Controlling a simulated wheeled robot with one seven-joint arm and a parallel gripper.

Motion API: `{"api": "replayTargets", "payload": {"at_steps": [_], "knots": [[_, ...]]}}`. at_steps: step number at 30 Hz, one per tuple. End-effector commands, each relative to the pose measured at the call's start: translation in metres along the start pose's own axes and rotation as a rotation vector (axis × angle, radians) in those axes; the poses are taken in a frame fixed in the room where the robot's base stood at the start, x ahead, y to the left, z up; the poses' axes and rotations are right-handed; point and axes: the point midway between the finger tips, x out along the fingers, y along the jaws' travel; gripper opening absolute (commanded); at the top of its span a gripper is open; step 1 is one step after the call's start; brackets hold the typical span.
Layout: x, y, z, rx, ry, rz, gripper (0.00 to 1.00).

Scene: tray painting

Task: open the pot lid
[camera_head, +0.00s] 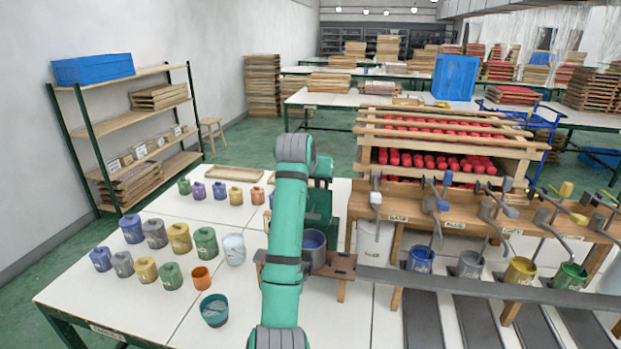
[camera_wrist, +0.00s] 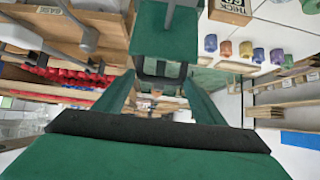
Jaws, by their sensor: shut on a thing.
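A grey metal pot (camera_head: 318,257) stands on a small dark-brown wooden stand (camera_head: 342,264) just right of my green arm, with blue showing inside its rim. My gripper (camera_head: 319,208) is above the pot, partly hidden behind my arm. In the wrist view my gripper (camera_wrist: 158,84) points away from the camera with its fingers close together. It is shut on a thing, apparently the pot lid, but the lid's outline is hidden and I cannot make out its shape.
Several paint jars (camera_head: 180,237) stand on the white table (camera_head: 120,285) to the left, with an orange cup (camera_head: 201,278) and a teal cup (camera_head: 214,311) nearest my arm.

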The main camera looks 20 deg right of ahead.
Motion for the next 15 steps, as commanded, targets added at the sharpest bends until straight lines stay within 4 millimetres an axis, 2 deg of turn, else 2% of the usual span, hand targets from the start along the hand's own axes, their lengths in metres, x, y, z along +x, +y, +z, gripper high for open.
{"api": "replayTargets", "payload": {"at_steps": [10,11,15], "knots": [[-0.0016,0.0012,-0.0026,0.001,0.004,-0.001,0.23],[-0.0016,0.0009,-0.0025,0.001,0.004,-0.002,0.71],[-0.0019,-0.0026,-0.0012,-0.002,0.003,-0.004,0.71]]}}
